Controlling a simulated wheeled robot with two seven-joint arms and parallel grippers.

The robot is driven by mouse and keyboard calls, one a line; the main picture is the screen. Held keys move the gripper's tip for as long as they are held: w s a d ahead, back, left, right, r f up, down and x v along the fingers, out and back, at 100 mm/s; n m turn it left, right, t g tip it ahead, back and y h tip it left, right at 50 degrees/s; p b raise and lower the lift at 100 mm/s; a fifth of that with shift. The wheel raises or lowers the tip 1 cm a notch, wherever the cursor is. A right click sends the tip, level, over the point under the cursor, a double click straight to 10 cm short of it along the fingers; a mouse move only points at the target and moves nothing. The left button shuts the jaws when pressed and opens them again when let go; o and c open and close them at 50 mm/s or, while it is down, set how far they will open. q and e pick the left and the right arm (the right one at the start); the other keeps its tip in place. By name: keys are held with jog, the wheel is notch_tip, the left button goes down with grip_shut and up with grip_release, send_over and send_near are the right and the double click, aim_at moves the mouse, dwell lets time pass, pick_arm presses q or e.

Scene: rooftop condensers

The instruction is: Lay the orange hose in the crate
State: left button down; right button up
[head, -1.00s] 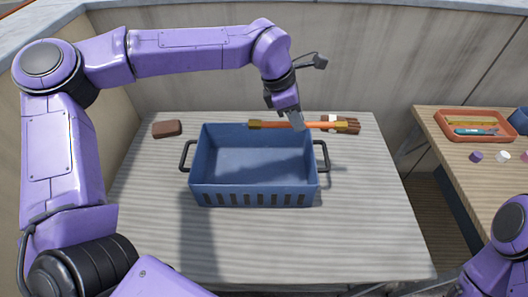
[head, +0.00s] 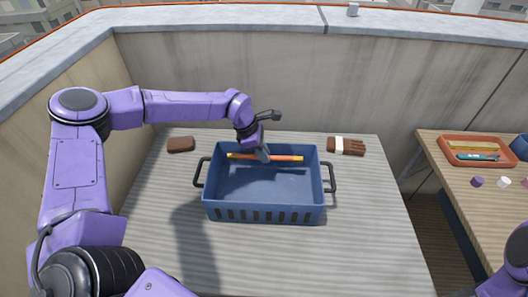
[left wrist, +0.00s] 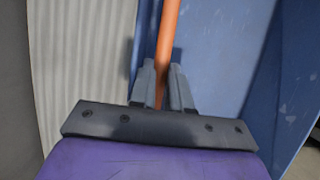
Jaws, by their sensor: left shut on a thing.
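The orange hose (head: 286,158), with yellowish ends, is a short straight length. It lies level across the back part of the blue crate (head: 265,215), within its rim in the head view. My left gripper (head: 263,155) is shut on the hose near its middle, and the left wrist view also shows the hose (left wrist: 168,40) between the two grey fingers (left wrist: 162,85). Blue crate walls (left wrist: 215,50) show around it there. I cannot tell whether the hose touches the crate floor. My right gripper is not in view; only part of my right arm shows at the lower right.
A brown block (head: 180,144) lies left of the crate and a brown glove (head: 346,146) with a white band lies to the right. The crate has dark handles at both sides. A side table at right holds an orange tray (head: 478,163) and small caps. The front of the table is clear.

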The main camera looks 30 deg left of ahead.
pick_arm(q)
jog(key=shift+s, duration=0.1)
jog(key=shift+f, duration=0.1)
jog(key=shift+f+b, duration=0.45)
jog(key=shift+b, duration=0.1)
jog(key=c, duration=1.4)
grip_release()
jog(key=shift+o, duration=0.2)
jog(key=shift+r, duration=0.1)
jog(key=shift+r, duration=0.1)
jog(key=v, duration=1.2)
jog(key=shift+r, duration=0.5)
jog(key=shift+d, duration=0.1)
